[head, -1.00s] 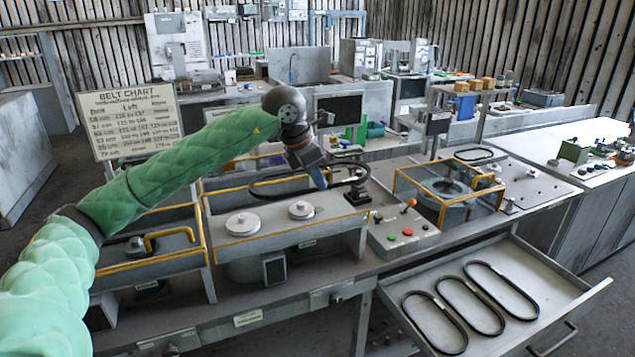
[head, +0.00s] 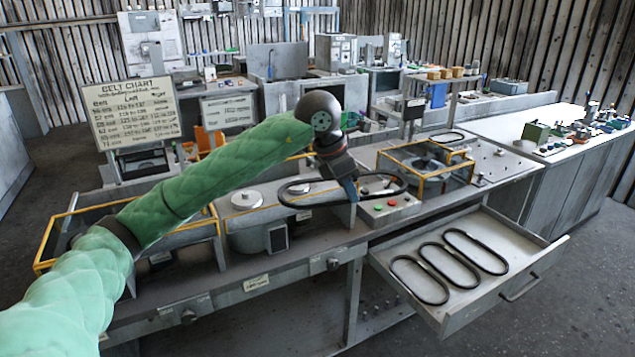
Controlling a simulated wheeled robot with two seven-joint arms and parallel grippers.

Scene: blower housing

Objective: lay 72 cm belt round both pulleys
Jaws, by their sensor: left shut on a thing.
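My left gripper (head: 348,190) is shut on a black belt (head: 288,202), which hangs as a long, nearly level loop. The belt appears above the bench, its left end overlapping the right pulley in the picture and its right end over the control panel. The left pulley (head: 246,199), a pale disc with a hub, sits bare on the middle housing, clear of the belt. The right pulley (head: 300,188) shows inside the loop's left end; I cannot tell how far above it the belt is. My right gripper is not in view.
An open drawer (head: 388,262) holds three black belts. The control panel (head: 385,211) has coloured buttons. A belt chart (head: 132,112) stands at left.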

